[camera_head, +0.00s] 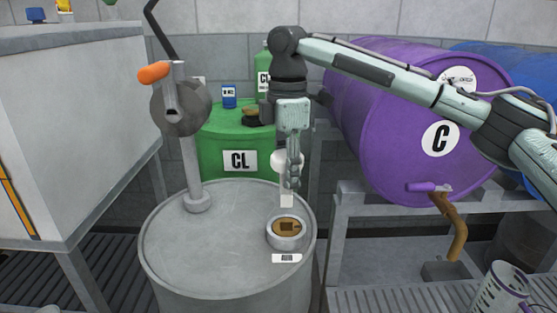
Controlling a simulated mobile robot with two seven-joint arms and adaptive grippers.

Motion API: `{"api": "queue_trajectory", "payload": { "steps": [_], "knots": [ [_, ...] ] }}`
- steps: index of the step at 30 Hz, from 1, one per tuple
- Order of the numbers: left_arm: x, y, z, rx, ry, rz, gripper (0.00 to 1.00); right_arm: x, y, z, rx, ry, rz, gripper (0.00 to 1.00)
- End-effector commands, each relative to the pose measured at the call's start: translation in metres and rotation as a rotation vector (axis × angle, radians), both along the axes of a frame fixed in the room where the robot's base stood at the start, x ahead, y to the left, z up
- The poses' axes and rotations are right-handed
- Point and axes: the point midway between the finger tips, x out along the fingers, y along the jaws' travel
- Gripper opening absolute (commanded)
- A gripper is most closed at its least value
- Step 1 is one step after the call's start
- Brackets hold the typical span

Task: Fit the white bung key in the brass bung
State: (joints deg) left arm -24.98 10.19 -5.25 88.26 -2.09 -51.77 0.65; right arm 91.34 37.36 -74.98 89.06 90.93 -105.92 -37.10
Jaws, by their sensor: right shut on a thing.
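The brass bung (299,226) sits in a raised round grey collar on top of the grey drum and has a dark square recess in its face. My right gripper (293,183) points down above it, shut on the white bung key (287,200). The key's pale lower end hangs below the fingertips, apart from the bung and roughly above the recess. The fingers hide part of the key. My left gripper is not in view.
A hand pump with an orange handle (153,73) stands on the left of the grey drum (190,250). A green drum (213,150) marked CL stands behind. A purple drum (395,150) lies on a rack at right.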

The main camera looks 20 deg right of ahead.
Motion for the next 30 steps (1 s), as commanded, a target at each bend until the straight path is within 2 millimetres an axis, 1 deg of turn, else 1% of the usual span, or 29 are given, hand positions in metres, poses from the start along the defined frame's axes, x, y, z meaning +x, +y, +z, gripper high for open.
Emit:
{"api": "queue_trajectory", "payload": {
  "steps": [14, 30],
  "knots": [
    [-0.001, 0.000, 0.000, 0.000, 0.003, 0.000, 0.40, 0.000, 0.000, 0.000, 0.001, 0.000, -0.002, 0.12],
    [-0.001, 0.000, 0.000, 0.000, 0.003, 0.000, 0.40, 0.000, -0.001, -0.037, 0.000, 0.001, -0.002, 0.12]
  ]
}}
